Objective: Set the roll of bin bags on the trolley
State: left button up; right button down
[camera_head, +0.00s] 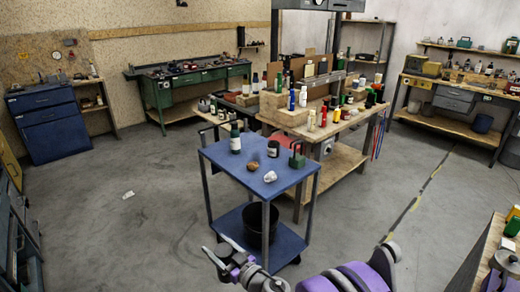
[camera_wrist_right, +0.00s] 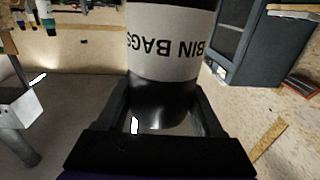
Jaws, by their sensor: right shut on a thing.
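The roll of bin bags (camera_wrist_right: 165,45) is a black cylinder with a white label whose "BIN BAGS" lettering appears upside down in the right wrist view. My right gripper (camera_wrist_right: 160,108) is shut on it, one finger on each side. In the head view my right gripper (camera_head: 222,252) is low in the picture, in front of the blue trolley's (camera_head: 224,165) lower left side. I cannot clearly make out the roll there. The trolley has a blue top and a lower shelf (camera_head: 287,243). My left gripper is not in view.
A crowded workbench (camera_head: 345,125) stands behind.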

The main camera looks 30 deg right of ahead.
aim_at(255, 141)
jog(key=i+j+z, duration=0.15)
jog(key=i, duration=0.25)
jog(key=i+j+z, duration=0.2)
jog(key=i, duration=0.2)
jog(key=i+j+z, duration=0.15)
jog(key=i, duration=0.2)
jog(key=i+j, duration=0.2)
jog(key=i, duration=0.15)
jog(key=i+j, duration=0.15)
jog(key=i, duration=0.2)
jog(key=i+j, duration=0.2)
jog(key=i, duration=0.2)
